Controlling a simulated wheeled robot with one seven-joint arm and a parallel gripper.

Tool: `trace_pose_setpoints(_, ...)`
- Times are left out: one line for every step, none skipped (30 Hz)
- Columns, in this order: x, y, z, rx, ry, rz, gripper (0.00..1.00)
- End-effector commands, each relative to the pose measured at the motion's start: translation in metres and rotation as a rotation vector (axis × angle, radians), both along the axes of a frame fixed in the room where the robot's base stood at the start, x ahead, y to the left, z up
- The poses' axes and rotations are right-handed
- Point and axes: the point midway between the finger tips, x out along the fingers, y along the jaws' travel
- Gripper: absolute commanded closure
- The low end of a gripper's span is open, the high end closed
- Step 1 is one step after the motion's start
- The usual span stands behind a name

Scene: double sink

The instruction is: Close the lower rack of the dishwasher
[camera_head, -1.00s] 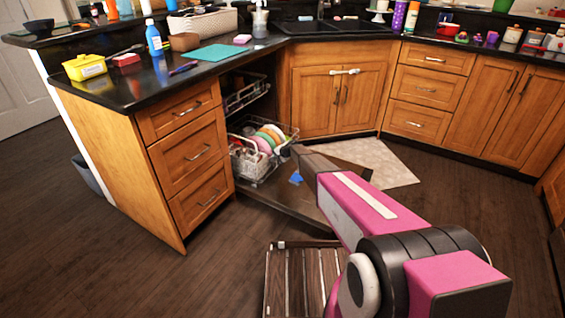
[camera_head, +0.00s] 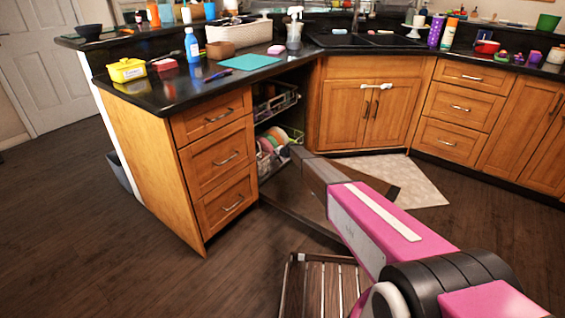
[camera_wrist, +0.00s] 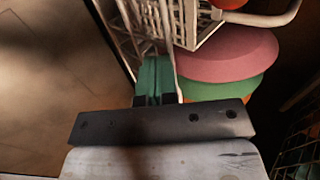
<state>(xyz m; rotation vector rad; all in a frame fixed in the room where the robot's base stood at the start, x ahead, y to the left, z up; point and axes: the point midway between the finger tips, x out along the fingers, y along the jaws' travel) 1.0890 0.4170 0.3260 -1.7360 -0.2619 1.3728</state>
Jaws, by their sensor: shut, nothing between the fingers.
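The lower rack (camera_head: 268,160) of the dishwasher is a grey wire basket holding colourful plates. It sits largely within the dishwasher opening, below the upper rack (camera_head: 272,107). The dishwasher door (camera_head: 305,224) lies folded down in front, partly hidden by my arm. My gripper shows in the wrist view (camera_wrist: 156,72) with green fingers shut and empty. The fingers are right at the white wires of the lower rack (camera_wrist: 150,25); I cannot tell whether they touch. Pink and green plates (camera_wrist: 222,60) lie just to their right. In the head view my arm hides the fingers.
Wooden drawers (camera_head: 222,160) stand just left of the opening, and a corner cabinet (camera_head: 365,110) stands to its right. A slatted wooden item (camera_head: 322,285) is on the floor in front. A light mat (camera_head: 420,183) lies at the right.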

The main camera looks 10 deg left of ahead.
Motion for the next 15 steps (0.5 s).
trace_pose_setpoints(0.007,0.009,-0.001,0.000,0.000,0.000,1.00)
trace_pose_setpoints(0.009,0.013,-0.001,0.000,0.000,0.000,1.00)
trace_pose_setpoints(0.012,0.018,-0.001,0.000,-0.001,0.001,1.00)
trace_pose_setpoints(0.014,0.022,-0.001,0.000,-0.001,0.001,1.00)
trace_pose_setpoints(0.016,0.025,-0.001,0.000,-0.001,0.001,1.00)
trace_pose_setpoints(0.018,0.029,-0.001,0.000,-0.001,0.001,1.00)
trace_pose_setpoints(0.019,0.032,-0.001,0.000,-0.001,0.001,1.00)
trace_pose_setpoints(0.021,0.035,-0.001,0.001,0.000,0.000,1.00)
trace_pose_setpoints(0.023,0.038,-0.001,0.001,0.000,0.000,1.00)
trace_pose_setpoints(0.024,0.040,-0.001,0.001,0.000,-0.001,1.00)
trace_pose_setpoints(0.025,0.042,0.000,0.001,0.000,-0.001,1.00)
trace_pose_setpoints(0.026,0.044,0.000,0.001,0.000,-0.001,1.00)
trace_pose_setpoints(0.027,0.045,0.000,0.001,0.000,-0.001,1.00)
trace_pose_setpoints(0.028,0.046,0.000,0.001,0.000,-0.001,1.00)
trace_pose_setpoints(0.029,0.048,0.000,0.001,-0.001,-0.001,1.00)
